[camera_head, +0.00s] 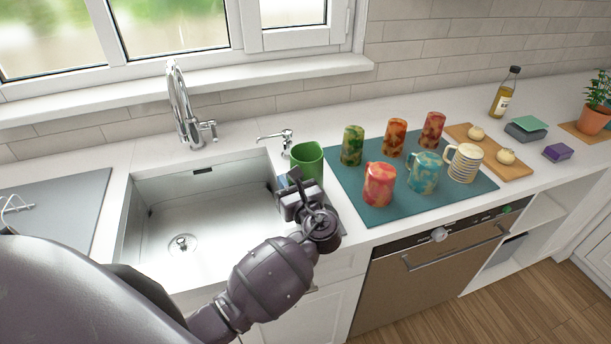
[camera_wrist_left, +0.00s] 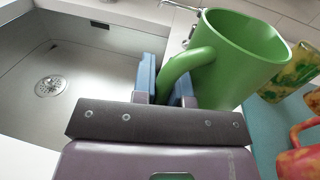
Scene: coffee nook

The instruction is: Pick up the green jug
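The green jug (camera_head: 307,161) stands upright, with an open top, between the sink and the teal mat. In the left wrist view the jug (camera_wrist_left: 240,62) is close, with its handle towards me. My left gripper (camera_head: 291,180) is at the near side of the jug. In the left wrist view the blue-padded fingers (camera_wrist_left: 166,82) are close together, one on each side of the handle, with the handle filling the narrow gap. The jug's base is hidden behind the gripper. My right gripper is not in view.
A steel sink (camera_head: 140,215) with a faucet (camera_head: 183,105) lies left. A soap dispenser (camera_head: 276,137) stands behind the jug. On the teal mat (camera_head: 400,212) to the right are several patterned cups and mugs, the green-patterned cup (camera_head: 352,146) nearest the jug. A wooden board (camera_head: 515,168) lies farther right.

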